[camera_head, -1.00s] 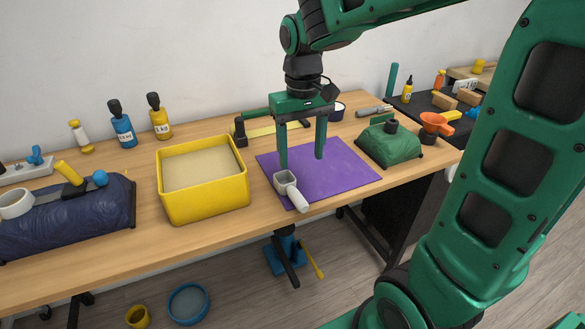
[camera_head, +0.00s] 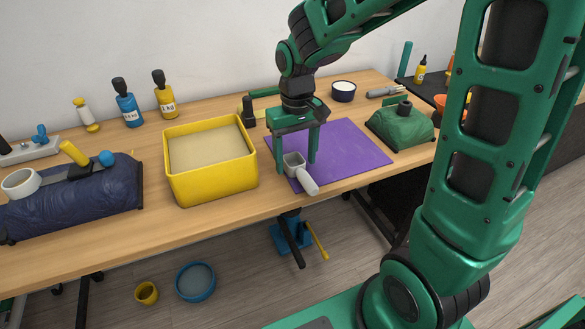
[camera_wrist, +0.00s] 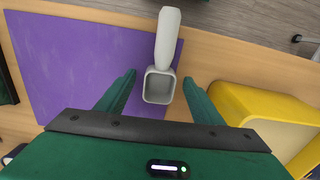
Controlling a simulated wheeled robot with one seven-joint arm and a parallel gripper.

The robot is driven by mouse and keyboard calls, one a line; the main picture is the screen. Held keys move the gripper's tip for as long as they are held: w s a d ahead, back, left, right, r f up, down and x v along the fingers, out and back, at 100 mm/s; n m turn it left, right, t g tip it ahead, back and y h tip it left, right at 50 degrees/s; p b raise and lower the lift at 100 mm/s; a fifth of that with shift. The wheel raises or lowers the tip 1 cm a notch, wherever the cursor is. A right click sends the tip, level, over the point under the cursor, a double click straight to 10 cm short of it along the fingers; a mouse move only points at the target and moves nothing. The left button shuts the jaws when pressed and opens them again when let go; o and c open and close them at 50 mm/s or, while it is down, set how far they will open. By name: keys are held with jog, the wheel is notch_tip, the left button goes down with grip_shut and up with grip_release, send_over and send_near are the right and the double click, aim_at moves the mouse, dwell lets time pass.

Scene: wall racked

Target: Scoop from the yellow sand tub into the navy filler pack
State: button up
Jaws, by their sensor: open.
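The yellow sand tub (camera_head: 212,180) stands on the bench with pale sand (camera_head: 205,149) in it; its corner shows at the right of the wrist view (camera_wrist: 240,103). The navy filler pack (camera_head: 85,205) lies at the left end of the bench. A white-grey scoop (camera_head: 308,183) lies on the front left edge of a purple mat, its handle toward the bench's front edge. My gripper (camera_head: 296,171) is open above the mat, its fingers on either side of the scoop's cup. In the wrist view the scoop (camera_wrist: 160,88) lies between the fingertips (camera_wrist: 160,80), apart from both.
The purple mat (camera_head: 350,150) is otherwise clear. A green bag (camera_head: 402,128) lies right of it, and a dark cup (camera_head: 343,92) stands behind. Blue (camera_head: 128,108) and yellow (camera_head: 165,100) bottles stand behind the tub.

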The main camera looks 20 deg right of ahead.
jog(key=shift+f, duration=0.85)
jog(key=c, duration=1.3)
jog(key=shift+o, duration=0.2)
jog(key=shift+r, duration=0.15)
